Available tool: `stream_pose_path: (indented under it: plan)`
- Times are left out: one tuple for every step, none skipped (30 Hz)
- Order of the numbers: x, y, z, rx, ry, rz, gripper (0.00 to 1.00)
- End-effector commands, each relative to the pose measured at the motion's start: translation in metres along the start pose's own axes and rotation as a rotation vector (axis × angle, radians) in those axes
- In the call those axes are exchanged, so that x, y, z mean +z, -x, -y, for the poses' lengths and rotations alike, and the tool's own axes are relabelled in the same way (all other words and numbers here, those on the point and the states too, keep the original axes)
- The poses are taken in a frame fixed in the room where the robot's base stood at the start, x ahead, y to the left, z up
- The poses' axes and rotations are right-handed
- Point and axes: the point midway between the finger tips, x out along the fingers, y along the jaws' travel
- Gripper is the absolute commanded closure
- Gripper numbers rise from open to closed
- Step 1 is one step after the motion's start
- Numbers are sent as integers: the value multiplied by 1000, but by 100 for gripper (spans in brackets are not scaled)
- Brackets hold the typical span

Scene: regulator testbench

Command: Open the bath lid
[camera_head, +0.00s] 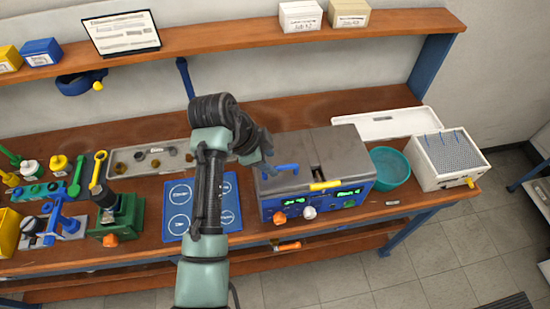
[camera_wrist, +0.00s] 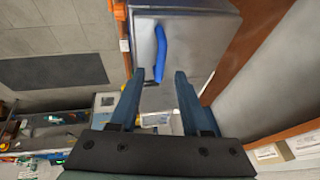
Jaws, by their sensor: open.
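The bath (camera_head: 315,200) is a blue box with lit green displays and knobs on its front, standing on the bench right of centre. Its grey lid (camera_head: 300,150) lies flat on top, with a blue bar handle (camera_head: 281,168) at the left and a yellow strip at the front edge. My gripper (camera_head: 265,157) is near the left side of the lid, by the handle. In the wrist view my open gripper (camera_wrist: 157,84) has nothing between its fingers. The blue handle (camera_wrist: 160,52) is just beyond the fingertips, on the grey lid (camera_wrist: 205,35). Whether a finger touches the lid is unclear.
A teal bowl (camera_head: 389,167) and a white box with a pin grid (camera_head: 448,158) stand right of the bath. A white tray (camera_head: 395,123) lies behind. A blue mat (camera_head: 179,207) and a green stand (camera_head: 122,217) are to the left. A shelf (camera_head: 240,37) runs above.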

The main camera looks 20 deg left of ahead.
Motion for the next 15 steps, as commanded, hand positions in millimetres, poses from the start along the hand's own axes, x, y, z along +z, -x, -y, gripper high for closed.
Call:
stream_pose_path:
  plan:
    - [-1, -8, -1, 4, 0, 1, 53]
    - [-1, -13, -1, 4, -1, 2, 53]
    - [-1, -18, 0, 2, -1, 1, 53]
    - [-1, -22, 0, 2, -1, 1, 53]
    - [-1, -25, 0, 1, 0, 1, 53]
    - [-1, -28, 0, 1, 0, 1, 53]
    - [0, -31, 0, 0, 0, 0, 53]
    - [0, -33, 0, 0, 0, 0, 53]
    - [0, -35, 0, 0, 0, 1, 53]
    - [0, -36, 0, -1, -1, 0, 53]
    - [0, -37, 0, -1, -1, 0, 53]
    - [0, -38, 0, -2, -1, 0, 53]
    - [0, -39, 0, -2, -1, 0, 53]
    - [0, -39, 0, -2, -1, 0, 53]
    - [0, -39, 0, -2, -1, 0, 53]
